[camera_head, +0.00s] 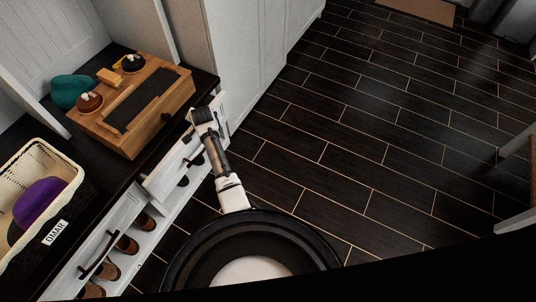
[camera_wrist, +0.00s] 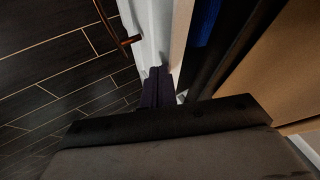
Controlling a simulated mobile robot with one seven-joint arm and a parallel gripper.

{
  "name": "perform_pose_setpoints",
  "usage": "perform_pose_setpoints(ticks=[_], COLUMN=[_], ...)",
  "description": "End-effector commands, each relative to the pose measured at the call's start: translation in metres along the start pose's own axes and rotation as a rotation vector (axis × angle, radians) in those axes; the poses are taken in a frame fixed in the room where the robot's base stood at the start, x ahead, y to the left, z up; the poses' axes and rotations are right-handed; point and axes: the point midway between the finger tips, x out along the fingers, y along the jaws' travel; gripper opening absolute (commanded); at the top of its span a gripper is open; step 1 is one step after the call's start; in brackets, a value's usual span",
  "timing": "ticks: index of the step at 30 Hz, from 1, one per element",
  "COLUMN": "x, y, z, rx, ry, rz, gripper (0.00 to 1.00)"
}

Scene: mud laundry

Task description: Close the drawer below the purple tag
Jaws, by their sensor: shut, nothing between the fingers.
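White drawer fronts (camera_head: 165,176) with dark handles run along the bench under its dark top in the head view. One front seems to stand out a little from the bench; I cannot tell how far. My arm reaches over these fronts, and the tip of my gripper is hidden in that view. In the wrist view my gripper (camera_wrist: 158,88) is shut and empty, close beside a white panel edge (camera_wrist: 147,30) with a curved handle (camera_wrist: 120,38). I cannot tell whether it touches. I cannot make out a purple tag.
A wooden box (camera_head: 140,110) with small items sits on the bench. A pale basket (camera_head: 65,162) labelled OMAR holds a purple hat (camera_head: 40,203). Shoes (camera_head: 127,243) fill cubbies below. A tall white cabinet (camera_head: 260,50) stands beyond. The dark floor (camera_head: 380,130) is open to the right.

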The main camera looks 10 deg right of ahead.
Motion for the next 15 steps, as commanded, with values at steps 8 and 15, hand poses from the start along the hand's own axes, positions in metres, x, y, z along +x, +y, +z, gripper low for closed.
perform_pose_setpoints(ticks=[8, 15], x=[0.010, 0.010], y=[-0.017, -0.019], z=[0.000, -0.001], rx=[0.000, 0.001], ry=[0.000, 0.000], rz=[0.000, 0.000], gripper=[0.00, 0.00])
